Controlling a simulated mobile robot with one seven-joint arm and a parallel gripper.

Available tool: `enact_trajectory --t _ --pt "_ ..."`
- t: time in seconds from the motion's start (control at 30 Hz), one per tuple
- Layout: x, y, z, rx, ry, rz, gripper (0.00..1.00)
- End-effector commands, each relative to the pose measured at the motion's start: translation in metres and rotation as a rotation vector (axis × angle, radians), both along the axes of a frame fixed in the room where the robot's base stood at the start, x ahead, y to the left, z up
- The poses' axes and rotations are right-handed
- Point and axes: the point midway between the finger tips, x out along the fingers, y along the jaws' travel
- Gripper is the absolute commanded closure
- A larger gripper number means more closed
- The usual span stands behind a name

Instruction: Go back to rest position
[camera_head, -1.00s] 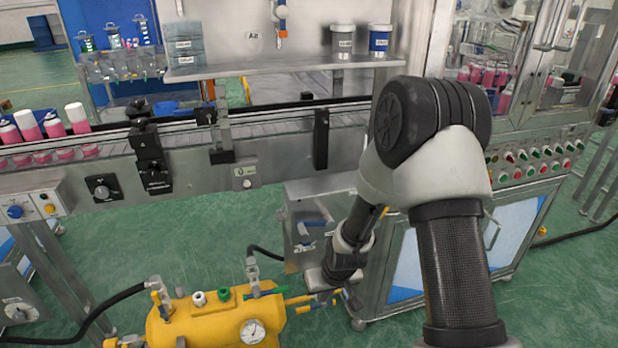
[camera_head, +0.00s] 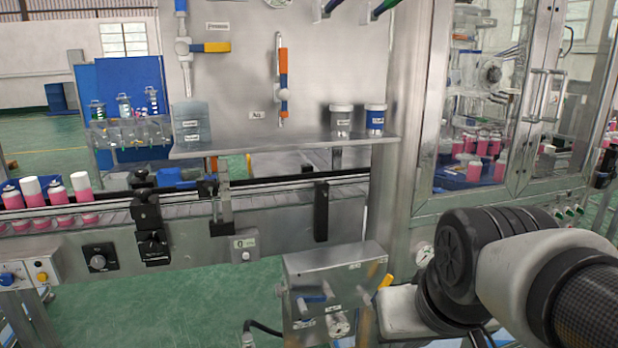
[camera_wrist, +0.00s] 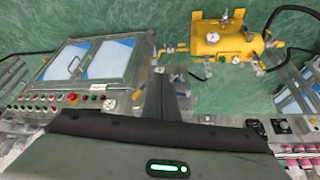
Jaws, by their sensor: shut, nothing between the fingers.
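My gripper (camera_wrist: 167,84) shows in the wrist view as dark fingers that are shut with nothing between them. It points out over the green floor, between the steel cabinet (camera_wrist: 92,62) with blue-and-white panels and the yellow tank (camera_wrist: 218,42). The fingers do not clearly touch anything. In the head view my arm fills the lower right, in front of the glass-doored machine (camera_head: 455,200). My gripper cannot be made out there.
A steel box with blue handles (camera_head: 335,268) stands just left of my arm. The conveyor (camera_head: 270,192) carries pink cans (camera_head: 33,192) at left. A shelf (camera_head: 270,148) holds two labelled jars. Green floor is open at lower left.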

Motion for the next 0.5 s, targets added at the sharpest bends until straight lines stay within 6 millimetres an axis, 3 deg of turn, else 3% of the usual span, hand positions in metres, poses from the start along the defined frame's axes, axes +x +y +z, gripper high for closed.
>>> enact_trajectory --t 0.13,0.2,0.37,0.5 --pt "-0.029 -0.003 0.01 0.014 -0.022 -0.023 1.0" --pt "-0.028 -0.003 0.035 0.013 -0.015 -0.022 1.0" --pt "-0.027 -0.003 0.068 0.013 -0.015 -0.022 1.0" --pt "-0.027 -0.003 0.106 0.013 -0.015 -0.022 1.0"
